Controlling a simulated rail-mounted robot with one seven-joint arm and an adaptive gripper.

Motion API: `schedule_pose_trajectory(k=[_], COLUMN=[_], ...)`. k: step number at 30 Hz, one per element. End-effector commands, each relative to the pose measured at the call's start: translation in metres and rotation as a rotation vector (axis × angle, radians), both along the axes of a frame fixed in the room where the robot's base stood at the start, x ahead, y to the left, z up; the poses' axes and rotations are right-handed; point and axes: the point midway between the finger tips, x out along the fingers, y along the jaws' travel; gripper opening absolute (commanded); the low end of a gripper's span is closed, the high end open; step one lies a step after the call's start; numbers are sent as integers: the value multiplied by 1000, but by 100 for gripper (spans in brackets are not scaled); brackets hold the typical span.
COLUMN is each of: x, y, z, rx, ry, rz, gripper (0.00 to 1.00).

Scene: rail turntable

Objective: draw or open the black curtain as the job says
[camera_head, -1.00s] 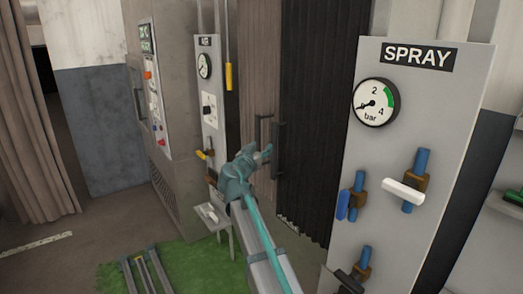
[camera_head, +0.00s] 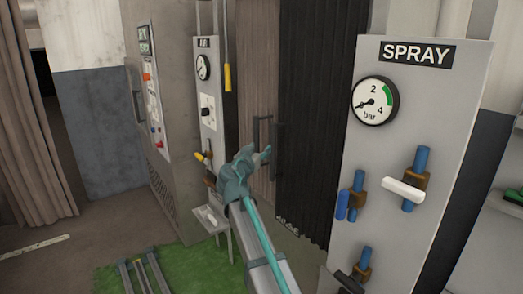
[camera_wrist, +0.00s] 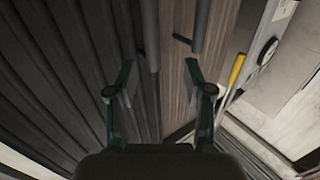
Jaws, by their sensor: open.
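The black curtain (camera_head: 312,110) hangs in pleats behind the spray panel and fills the left of the wrist view (camera_wrist: 60,70). My gripper (camera_head: 266,153) is in front of the handles' lower part, open and empty. In the wrist view its fingers (camera_wrist: 160,76) are apart, with both handles beyond them. I cannot tell whether it touches a handle.
The grey SPRAY panel (camera_head: 410,130) with gauge and valves stands close on the right. A grey cabinet (camera_head: 180,100) and gauge panel (camera_head: 207,90) with a yellow hanging grip (camera_head: 228,77) stand left. A small shelf (camera_head: 208,221) juts out below. Rails (camera_head: 145,275) lie on green matting.

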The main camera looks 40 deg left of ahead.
Motion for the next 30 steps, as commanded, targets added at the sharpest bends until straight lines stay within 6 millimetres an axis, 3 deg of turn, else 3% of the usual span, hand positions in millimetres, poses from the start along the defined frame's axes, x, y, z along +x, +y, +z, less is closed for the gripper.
schedule_pose_trajectory(k=[9,16,30], x=[4,16,84], y=[-6,0,28], z=[-38,-44,-43], rx=[-3,0,-2], ry=[1,1,1], rz=[6,6,5], gripper=[52,52,52])
